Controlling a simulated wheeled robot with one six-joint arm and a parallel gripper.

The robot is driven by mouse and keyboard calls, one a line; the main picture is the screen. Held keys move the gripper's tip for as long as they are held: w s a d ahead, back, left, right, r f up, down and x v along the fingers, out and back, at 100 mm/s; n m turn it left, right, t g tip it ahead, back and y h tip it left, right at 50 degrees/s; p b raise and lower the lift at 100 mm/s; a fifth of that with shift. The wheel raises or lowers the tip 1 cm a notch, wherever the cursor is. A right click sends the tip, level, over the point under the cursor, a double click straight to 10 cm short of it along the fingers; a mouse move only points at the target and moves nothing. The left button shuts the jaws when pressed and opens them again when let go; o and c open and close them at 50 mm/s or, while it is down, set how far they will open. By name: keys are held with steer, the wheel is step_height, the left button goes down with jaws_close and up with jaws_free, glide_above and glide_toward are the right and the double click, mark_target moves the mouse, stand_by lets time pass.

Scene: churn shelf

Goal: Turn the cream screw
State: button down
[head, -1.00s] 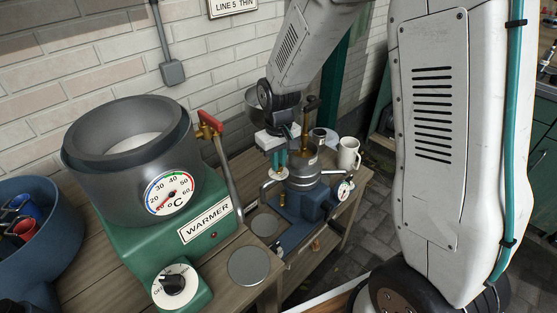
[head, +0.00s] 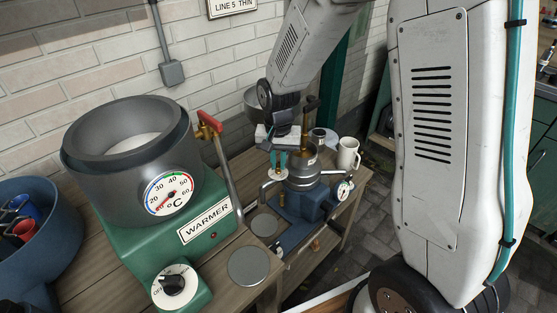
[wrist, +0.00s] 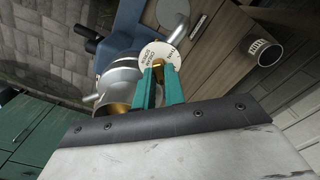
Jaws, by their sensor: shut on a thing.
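The cream screw is a small brass piece (wrist: 158,64) at a white lettered dial (wrist: 161,52) on the side of the metal separator (wrist: 120,76). My gripper (wrist: 158,73) is shut on the screw, with a teal finger on each side of it. In the head view my gripper (head: 279,162) points down in front of the separator (head: 304,177), and the white dial (head: 275,175) shows at its fingertips. The fingers partly hide the screw, and I cannot read its exact setting.
The separator stands on a blue base (head: 312,206) on a wooden bench. A white mug (head: 348,153) is behind it at the right. The green warmer (head: 150,235) with its metal pot stands at the left, beside a blue tub (head: 62,225). Flat round discs (head: 249,266) lie between.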

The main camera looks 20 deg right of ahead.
mark_target(278, 165)
stand_by(0.5)
steer(key=c, duration=1.5)
jaws_free()
steer(key=shift+o, duration=0.2)
step_height(278, 165, up, 8)
steer(key=shift+f, duration=0.1)
steer(key=s+d+r+n, duration=0.1)
steer(key=s+r, duration=0.3)
steer(key=s, duration=0.5)
steer(key=s+d+r+n, duration=0.1)
steer(key=s+r+n, duration=0.1)
steer(key=s+r, duration=0.3)
steer(key=s+d+r+n+t, duration=0.1)
steer(key=s+r, duration=0.3)
steer(key=s, duration=0.8)
steer(key=shift+s+d+r+n, duration=0.25)
steer(key=shift+s+r+n, duration=0.1)
steer(key=shift+n, duration=0.35)
